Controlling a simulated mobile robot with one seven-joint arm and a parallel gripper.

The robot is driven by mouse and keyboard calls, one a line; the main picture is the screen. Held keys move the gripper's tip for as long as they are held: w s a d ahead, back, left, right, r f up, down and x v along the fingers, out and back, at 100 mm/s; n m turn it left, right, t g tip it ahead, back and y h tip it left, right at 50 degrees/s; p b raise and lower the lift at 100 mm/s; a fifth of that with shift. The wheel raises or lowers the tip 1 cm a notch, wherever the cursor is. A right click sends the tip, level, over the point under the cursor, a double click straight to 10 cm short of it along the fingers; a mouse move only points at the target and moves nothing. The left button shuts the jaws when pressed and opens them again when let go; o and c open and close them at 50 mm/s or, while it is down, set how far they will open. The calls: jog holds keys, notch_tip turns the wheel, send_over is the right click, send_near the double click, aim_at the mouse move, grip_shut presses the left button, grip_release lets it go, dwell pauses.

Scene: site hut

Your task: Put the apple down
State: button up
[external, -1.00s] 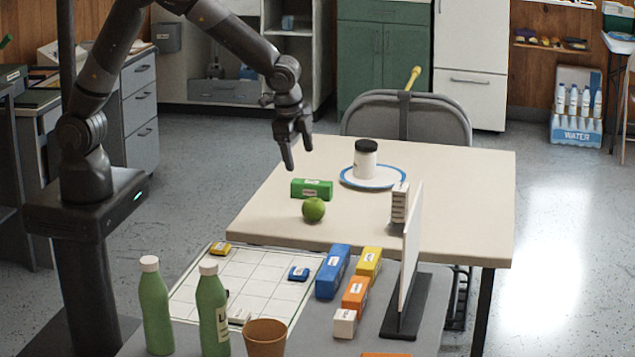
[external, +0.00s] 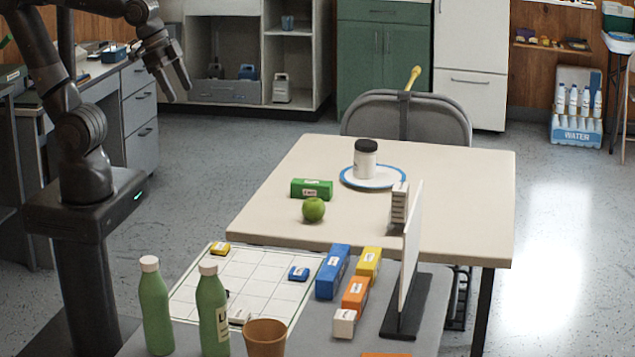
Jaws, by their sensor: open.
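The green apple (external: 313,209) rests on the beige table (external: 462,185), near its front left edge and just in front of a green box (external: 311,188). My gripper (external: 176,90) is open and empty. It is raised in the upper left of the external view, well to the left of the table and apart from the apple.
A white jar (external: 365,162) with a black lid stands on a blue-rimmed plate (external: 350,184). The nearer grey table holds a grid board (external: 257,265), several coloured blocks, two green bottles (external: 213,310), a brown cup (external: 265,337) and an upright white panel (external: 409,250).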

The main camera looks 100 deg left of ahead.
jog(key=shift+t, duration=0.3)
jog(key=shift+s+d+f, duration=0.1)
jog(key=shift+s+d, duration=0.1)
jog(key=shift+s, duration=0.5)
jog(key=shift+s+d, duration=0.15)
jog(key=shift+s, duration=0.5)
jog(key=shift+s+d+f, duration=0.1)
jog(key=shift+s+d, duration=0.1)
jog(key=shift+s, duration=0.5)
